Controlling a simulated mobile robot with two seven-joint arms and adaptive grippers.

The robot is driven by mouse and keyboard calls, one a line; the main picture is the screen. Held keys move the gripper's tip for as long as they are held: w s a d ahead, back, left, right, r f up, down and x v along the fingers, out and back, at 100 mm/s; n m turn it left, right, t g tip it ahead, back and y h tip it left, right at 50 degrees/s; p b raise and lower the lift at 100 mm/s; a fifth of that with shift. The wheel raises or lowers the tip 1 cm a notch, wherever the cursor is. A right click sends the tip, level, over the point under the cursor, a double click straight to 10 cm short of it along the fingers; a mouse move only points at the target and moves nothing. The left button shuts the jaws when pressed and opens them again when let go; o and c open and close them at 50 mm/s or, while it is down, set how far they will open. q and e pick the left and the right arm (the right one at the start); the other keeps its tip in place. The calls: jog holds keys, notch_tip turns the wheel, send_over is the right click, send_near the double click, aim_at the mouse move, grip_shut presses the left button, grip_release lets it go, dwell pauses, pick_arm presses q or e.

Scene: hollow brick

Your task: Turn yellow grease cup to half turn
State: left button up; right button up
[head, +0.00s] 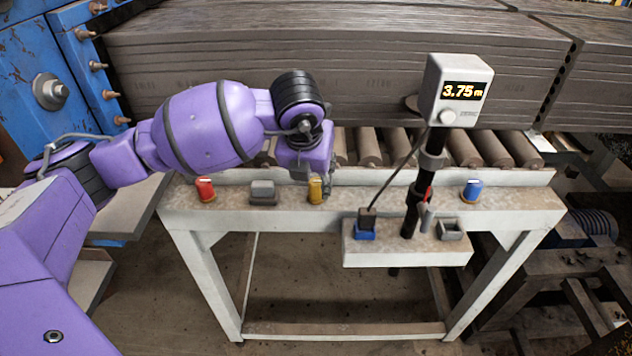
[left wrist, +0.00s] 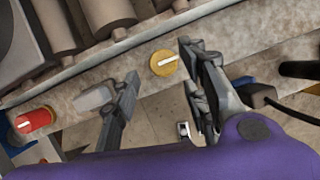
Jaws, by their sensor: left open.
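The yellow grease cup (head: 315,190) stands on the front ledge of the roller table, between a grey block and the post. My left gripper (left wrist: 158,66) is open, with one finger to either side of the cup's line and the right fingertip close beside the cup. Whether that fingertip touches it I cannot tell. In the head view my left gripper (head: 313,182) hangs just over the cup, its fingers mostly hidden. My right gripper is not in view.
A red cup (head: 205,190) and a grey block (head: 263,191) stand left on the ledge, a blue cup (head: 471,190) right. A post with a display (head: 457,92) reading 3.75 m rises from a small shelf (head: 377,250). Rollers and stacked bricks lie behind.

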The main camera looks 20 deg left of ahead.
aim_at(313, 184)
pick_arm(q)
jog(key=x, duration=0.4)
jog(key=shift+s, duration=0.15)
jog(key=shift+w+f, duration=0.25)
jog(key=shift+f, duration=0.1)
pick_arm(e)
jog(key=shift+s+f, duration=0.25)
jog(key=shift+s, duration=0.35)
pick_arm(q)
jog(key=shift+s, duration=0.1)
jog(key=shift+c, duration=0.3)
grip_shut()
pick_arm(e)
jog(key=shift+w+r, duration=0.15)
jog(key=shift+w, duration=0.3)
